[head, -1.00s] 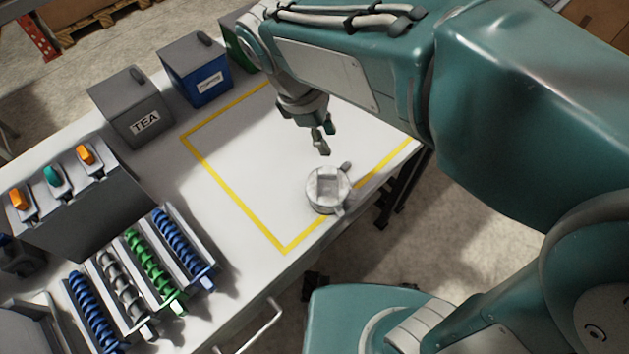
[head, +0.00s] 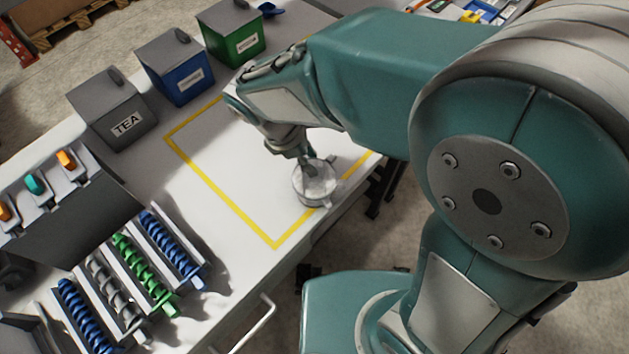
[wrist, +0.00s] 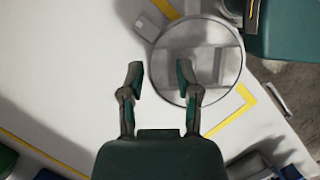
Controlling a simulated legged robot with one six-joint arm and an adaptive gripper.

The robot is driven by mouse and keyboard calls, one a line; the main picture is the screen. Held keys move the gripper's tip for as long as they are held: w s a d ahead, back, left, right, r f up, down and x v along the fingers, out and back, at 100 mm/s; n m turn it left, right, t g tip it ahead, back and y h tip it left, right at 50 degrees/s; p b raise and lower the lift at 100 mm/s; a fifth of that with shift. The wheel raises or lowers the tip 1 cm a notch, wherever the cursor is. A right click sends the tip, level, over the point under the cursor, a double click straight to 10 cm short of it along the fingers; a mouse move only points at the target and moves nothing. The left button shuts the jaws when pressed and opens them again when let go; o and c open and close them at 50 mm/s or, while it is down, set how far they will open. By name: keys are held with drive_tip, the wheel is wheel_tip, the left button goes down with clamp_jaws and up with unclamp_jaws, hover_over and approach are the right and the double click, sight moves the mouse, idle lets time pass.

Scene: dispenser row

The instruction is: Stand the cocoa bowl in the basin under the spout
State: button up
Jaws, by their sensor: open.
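A round light-grey metal bowl (head: 314,190) stands on the white table near its front edge, inside the yellow outline. It is the only bowl I see, and no cocoa label can be read on it. In the wrist view the bowl (wrist: 205,38) shows its round rim, a small tab on the left and blocky shapes inside. My gripper (head: 309,163) is open just over the bowl. In the wrist view my gripper (wrist: 160,78) has one finger across the bowl and the other outside its left rim. Whether they touch is unclear. I cannot make out a basin or spout.
A grey TEA canister (head: 112,115), a blue canister (head: 176,72) and a green canister (head: 232,35) line the back. At left stand a grey unit with orange and teal levers (head: 35,183) and several blue, grey and green spiral augers (head: 130,262). The outlined area left of the bowl is clear.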

drive_tip(key=shift+d+f, duration=0.15)
drive_tip(key=shift+f, duration=0.15)
clamp_jaws()
drive_tip(key=shift+r, duration=0.15)
